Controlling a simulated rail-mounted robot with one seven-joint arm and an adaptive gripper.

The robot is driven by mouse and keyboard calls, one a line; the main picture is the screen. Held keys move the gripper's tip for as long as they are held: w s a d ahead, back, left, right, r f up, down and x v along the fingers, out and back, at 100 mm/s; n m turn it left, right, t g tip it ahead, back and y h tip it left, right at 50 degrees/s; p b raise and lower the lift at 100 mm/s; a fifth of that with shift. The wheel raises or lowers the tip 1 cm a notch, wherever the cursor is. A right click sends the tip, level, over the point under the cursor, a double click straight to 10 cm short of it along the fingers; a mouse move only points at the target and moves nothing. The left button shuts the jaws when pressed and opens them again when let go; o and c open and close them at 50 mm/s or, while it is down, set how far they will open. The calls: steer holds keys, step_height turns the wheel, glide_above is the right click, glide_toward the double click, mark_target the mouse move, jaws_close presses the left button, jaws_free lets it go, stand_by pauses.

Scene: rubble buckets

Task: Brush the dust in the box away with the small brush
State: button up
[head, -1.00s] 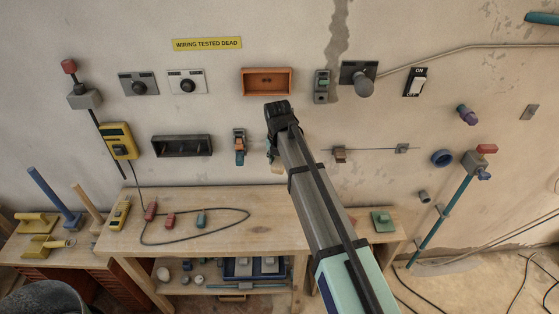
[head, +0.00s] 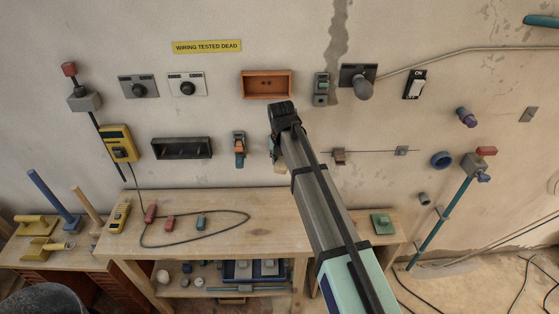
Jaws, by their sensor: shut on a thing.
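An open orange box (head: 266,97) is fixed to the wall at upper middle; two dark spots show on its back wall, and I cannot make out dust. A black open box (head: 182,156) hangs lower left of it. My gripper (head: 277,147) is just below the orange box, mostly hidden behind my dark wrist. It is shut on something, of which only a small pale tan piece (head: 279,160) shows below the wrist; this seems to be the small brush. Its bristles cannot be made out, nor whether it touches the wall.
Switches and knobs (head: 187,87) flank the orange box. An orange-and-grey clamp (head: 239,150) is close left of my gripper, and a thin wire (head: 370,151) runs right. Below stands a wooden bench (head: 185,238) with a cable loop. Yellow tools (head: 37,226) lie at far left.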

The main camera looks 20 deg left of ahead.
steer(key=shift+w+d, duration=0.15)
steer(key=shift+d, duration=0.25)
steer(key=shift+s+a, duration=0.25)
steer(key=shift+a, duration=0.7)
steer(key=shift+w+d, duration=0.35)
steer(key=shift+d, duration=0.55)
steer(key=shift+s+a+p, duration=0.2)
steer(key=shift+s+a, duration=0.05)
steer(key=shift+a, duration=0.2)
steer(key=shift+s+a+p, duration=0.2)
steer(key=shift+a, duration=0.25)
steer(key=shift+s, duration=0.1)
steer(key=shift+s+d+p, duration=0.1)
steer(key=shift+s+d, duration=0.3)
steer(key=shift+s, duration=0.5)
steer(key=shift+s+d+p, duration=0.15)
steer(key=shift+s+d, duration=0.25)
steer(key=shift+s, duration=0.45)
steer(key=shift+s+d+p, duration=0.1)
steer(key=shift+s+d, duration=0.3)
steer(key=shift+s, duration=0.5)
